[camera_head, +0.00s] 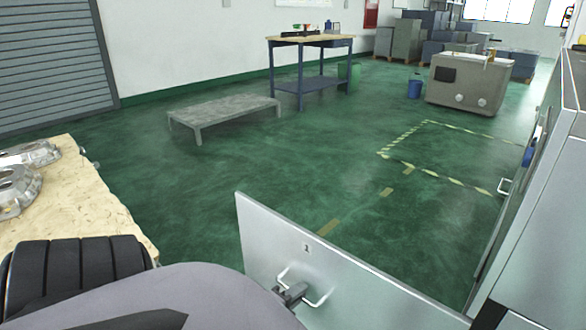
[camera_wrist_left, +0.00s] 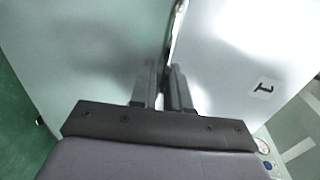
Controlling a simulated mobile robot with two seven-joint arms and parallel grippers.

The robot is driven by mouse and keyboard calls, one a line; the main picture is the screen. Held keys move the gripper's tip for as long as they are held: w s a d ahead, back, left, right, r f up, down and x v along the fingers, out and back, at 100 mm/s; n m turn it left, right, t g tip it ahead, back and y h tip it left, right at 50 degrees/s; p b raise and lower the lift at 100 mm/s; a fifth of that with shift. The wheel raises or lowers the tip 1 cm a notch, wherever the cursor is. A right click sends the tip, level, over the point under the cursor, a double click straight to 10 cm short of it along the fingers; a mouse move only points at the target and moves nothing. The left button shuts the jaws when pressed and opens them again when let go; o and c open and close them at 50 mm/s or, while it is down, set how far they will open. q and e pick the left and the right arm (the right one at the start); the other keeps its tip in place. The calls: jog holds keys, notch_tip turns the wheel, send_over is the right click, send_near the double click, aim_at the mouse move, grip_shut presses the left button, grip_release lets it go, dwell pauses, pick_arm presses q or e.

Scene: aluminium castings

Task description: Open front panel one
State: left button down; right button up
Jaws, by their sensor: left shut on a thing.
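Front panel one (camera_head: 350,278) is a flat grey metal door standing swung out from the grey machine (camera_head: 545,220) at the right in the head view. A small number label (camera_head: 306,247) is on its face; in the left wrist view the label (camera_wrist_left: 264,87) reads 1. A thin metal bar handle (camera_head: 318,301) is fixed to the panel below the label. My left gripper (camera_head: 292,292) is shut on this handle. In the left wrist view the handle (camera_wrist_left: 176,35) runs up from between the fingertips (camera_wrist_left: 162,82). My right gripper is out of view.
Open green floor (camera_head: 250,165) lies beyond the panel. A low grey platform (camera_head: 225,110) and a blue workbench (camera_head: 310,85) stand farther back.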

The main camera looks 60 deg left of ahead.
pick_arm(q)
jog(key=shift+s+d, duration=0.2)
jog(key=shift+s, duration=0.05)
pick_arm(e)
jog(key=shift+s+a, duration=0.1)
pick_arm(q)
jog(key=c, duration=1.3)
grip_release()
jog(key=shift+c, duration=0.2)
jog(key=shift+s, duration=0.15)
jog(key=p+v, duration=0.1)
jog(key=v, duration=0.6)
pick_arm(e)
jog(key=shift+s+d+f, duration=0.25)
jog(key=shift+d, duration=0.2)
